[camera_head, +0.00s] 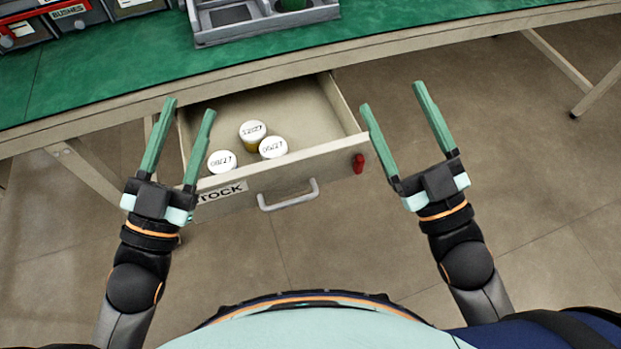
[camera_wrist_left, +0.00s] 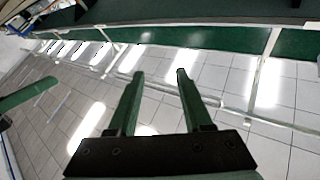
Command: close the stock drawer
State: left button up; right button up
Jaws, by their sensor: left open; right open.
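The stock drawer (camera_head: 330,158) stands pulled out from under the green-topped bench in the head view. Its front carries a STOCK label (camera_head: 221,193), a grey handle (camera_head: 288,197) and a red part (camera_head: 358,164) near the right end. Three white-lidded canisters (camera_head: 253,132) stand inside. My left gripper (camera_head: 189,108) is open and empty at the drawer's left front, its right finger overlapping the drawer's left end in the picture. My right gripper (camera_head: 390,96) is open and empty to the right of the drawer. In the left wrist view the left gripper (camera_wrist_left: 160,78) shows nothing between its fingers.
The bench top (camera_head: 130,63) holds a grey tray (camera_head: 262,30) at the back and labelled bins (camera_head: 75,17) at the back left. Bench legs (camera_head: 598,105) stand at the right. The floor before the drawer is clear.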

aim_at(322, 137)
jog(key=k+l, duration=0.1)
jog(key=l, duration=0.25)
jog(key=k+l, duration=0.1)
jog(key=l, duration=0.6)
jog(key=k+l, duration=0.15)
jog(key=l, duration=0.2)
jog(key=u, duration=0.05)
